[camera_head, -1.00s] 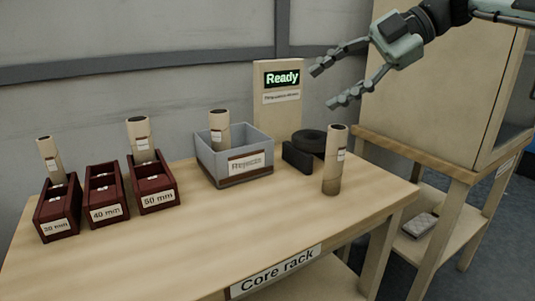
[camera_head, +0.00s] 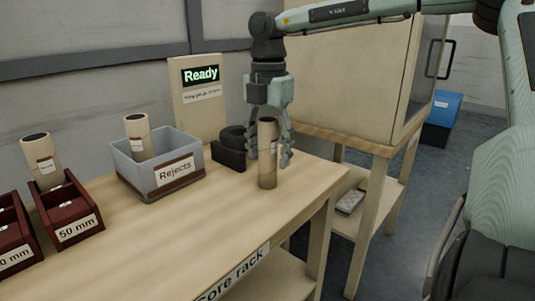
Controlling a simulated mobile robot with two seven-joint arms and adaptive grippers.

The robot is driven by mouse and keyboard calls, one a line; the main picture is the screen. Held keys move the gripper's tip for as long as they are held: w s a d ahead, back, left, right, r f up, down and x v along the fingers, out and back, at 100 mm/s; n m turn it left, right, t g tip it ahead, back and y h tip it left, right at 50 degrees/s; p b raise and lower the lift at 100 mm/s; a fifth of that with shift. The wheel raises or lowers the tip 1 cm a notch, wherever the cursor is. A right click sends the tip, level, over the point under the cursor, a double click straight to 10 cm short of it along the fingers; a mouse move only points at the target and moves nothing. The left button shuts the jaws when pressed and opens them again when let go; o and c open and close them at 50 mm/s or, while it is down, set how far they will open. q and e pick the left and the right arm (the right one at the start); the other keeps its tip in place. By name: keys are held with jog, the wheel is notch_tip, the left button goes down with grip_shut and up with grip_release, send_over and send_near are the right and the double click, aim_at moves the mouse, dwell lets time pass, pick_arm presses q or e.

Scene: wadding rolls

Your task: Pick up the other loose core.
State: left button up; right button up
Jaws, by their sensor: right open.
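A loose cardboard core (camera_head: 267,168) stands upright on the table near its right edge. My right gripper (camera_head: 270,158) points down just behind it, fingers open, one on each side of the core as seen here; the core hides part of the gap, and I cannot tell whether a finger touches it. Another core (camera_head: 137,139) stands in the grey Rejects bin (camera_head: 146,186). A third core (camera_head: 42,160) leans in the dark red 50 mm holder (camera_head: 89,234). My left gripper is not in view.
A black ring-shaped gauge (camera_head: 229,158) sits left of my right gripper. The Ready sign board (camera_head: 203,120) stands behind it. A large beige cabinet (camera_head: 345,85) is close behind my right arm. The table front (camera_head: 170,245) is clear.

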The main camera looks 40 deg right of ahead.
jog(key=shift+f, duration=0.15)
jog(key=c, duration=1.2)
